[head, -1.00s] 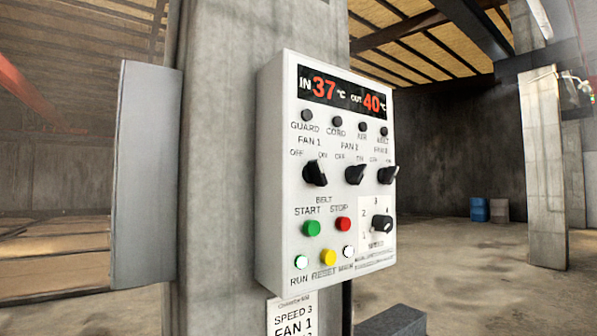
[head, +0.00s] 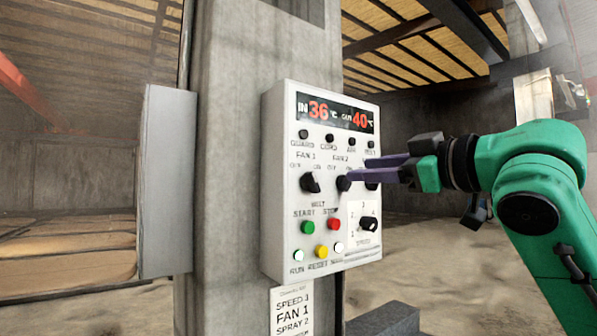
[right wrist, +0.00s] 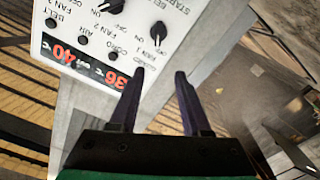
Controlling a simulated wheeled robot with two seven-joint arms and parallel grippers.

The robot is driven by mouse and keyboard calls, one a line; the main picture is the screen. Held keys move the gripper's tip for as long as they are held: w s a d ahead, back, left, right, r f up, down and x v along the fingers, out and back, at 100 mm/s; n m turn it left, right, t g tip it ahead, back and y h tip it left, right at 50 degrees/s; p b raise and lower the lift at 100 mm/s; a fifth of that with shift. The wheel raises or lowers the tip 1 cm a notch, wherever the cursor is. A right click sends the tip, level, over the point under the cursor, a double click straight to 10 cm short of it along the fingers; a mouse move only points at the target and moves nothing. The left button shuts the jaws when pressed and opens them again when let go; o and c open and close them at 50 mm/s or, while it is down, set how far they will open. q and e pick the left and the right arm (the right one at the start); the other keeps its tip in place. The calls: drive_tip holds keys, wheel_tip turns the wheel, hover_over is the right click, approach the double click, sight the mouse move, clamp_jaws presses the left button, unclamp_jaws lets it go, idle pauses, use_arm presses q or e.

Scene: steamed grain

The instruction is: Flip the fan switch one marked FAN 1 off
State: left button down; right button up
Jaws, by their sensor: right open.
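The white control panel (head: 284,262) is mounted on a concrete pillar. Its FAN 1 switch (head: 310,183) is a black rotary knob at the left of the knob row, between OFF and ON marks; I cannot tell its exact setting. It also shows in the right wrist view (right wrist: 158,34), where the panel appears upside down. The FAN 2 knob (head: 343,184) is to its right; the third knob is partly hidden by my gripper. My right gripper (head: 357,170) is open, its purple fingers in front of the panel's right half. In the right wrist view its fingertips (right wrist: 160,73) straddle empty space before FAN 1.
Below are a green START button (head: 307,227), a red STOP button (head: 333,223) and a speed knob (head: 368,224). The display (head: 335,115) reads IN 36, OUT 40. A grey metal plate (head: 168,180) stands left of the pillar. Open floor lies right.

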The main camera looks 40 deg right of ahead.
drive_tip(key=p, duration=0.3)
approach(314, 176)
drive_tip(key=w+p, duration=0.1)
drive_tip(key=w, duration=0.2)
drive_tip(key=w+p, duration=0.2)
drive_tip(key=w, duration=0.1)
drive_tip(key=w+p, duration=0.1)
drive_tip(key=w, duration=0.1)
drive_tip(key=shift+w+r, duration=0.3)
drive_tip(key=shift+w, duration=0.1)
drive_tip(key=shift+w+d+f, duration=0.15)
drive_tip(key=shift+w+f, duration=0.05)
drive_tip(key=shift+w, duration=0.15)
drive_tip(key=shift+s, duration=0.15)
clamp_jaws()
